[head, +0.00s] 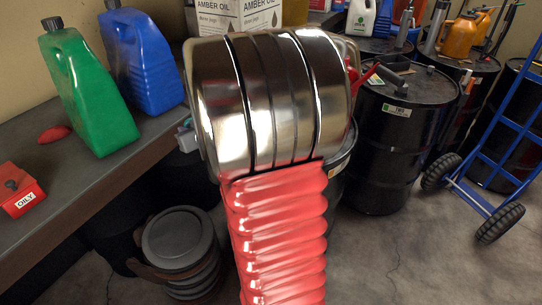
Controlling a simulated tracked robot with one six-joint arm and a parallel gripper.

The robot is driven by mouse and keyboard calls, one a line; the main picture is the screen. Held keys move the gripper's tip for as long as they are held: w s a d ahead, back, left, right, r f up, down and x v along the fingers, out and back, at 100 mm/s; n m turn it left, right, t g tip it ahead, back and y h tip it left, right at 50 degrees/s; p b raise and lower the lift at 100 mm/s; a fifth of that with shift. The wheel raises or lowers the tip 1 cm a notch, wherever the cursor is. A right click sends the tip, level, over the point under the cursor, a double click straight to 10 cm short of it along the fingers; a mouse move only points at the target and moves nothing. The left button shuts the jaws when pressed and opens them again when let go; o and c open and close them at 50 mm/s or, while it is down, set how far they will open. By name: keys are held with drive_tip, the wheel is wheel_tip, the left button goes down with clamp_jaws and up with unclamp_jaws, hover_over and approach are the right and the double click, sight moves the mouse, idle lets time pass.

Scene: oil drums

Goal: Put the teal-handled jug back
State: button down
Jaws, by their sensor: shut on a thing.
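No jug with a clearly teal handle shows in the head view. My chrome and red ribbed arm fills the middle and hides what lies behind it. My gripper is not visible. A small grey piece (185,134) pokes out at the arm's left side; I cannot tell what it belongs to. A green jug (88,92) and a blue jug (142,62) stand on the bench at the left. A white jug with a green label (359,20) stands on a drum at the back.
The bench (75,205) also holds a red box marked OILY (18,190) and amber oil boxes (215,18). A black drum (395,140) marked TWO stands right of my arm. A blue hand truck (500,130) is at far right. A lidded dark bucket (180,240) stands below the bench. Floor is clear lower right.

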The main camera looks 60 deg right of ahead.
drive_tip(key=s+d+r+m+h, duration=0.2)
drive_tip(key=s+d, duration=1)
drive_tip(key=d, duration=0.2)
drive_tip(key=shift+d+r+g, duration=0.2)
drive_tip(key=shift+g, duration=0.2)
wheel_tip(320, 180, down, 6)
drive_tip(key=shift+w+f, duration=0.1)
drive_tip(key=shift+f, duration=0.15)
drive_tip(key=shift+f, duration=1.75)
drive_tip(key=shift+f, duration=0.1)
drive_tip(key=c, duration=1.8)
unclamp_jaws()
drive_tip(key=shift+o, duration=0.2)
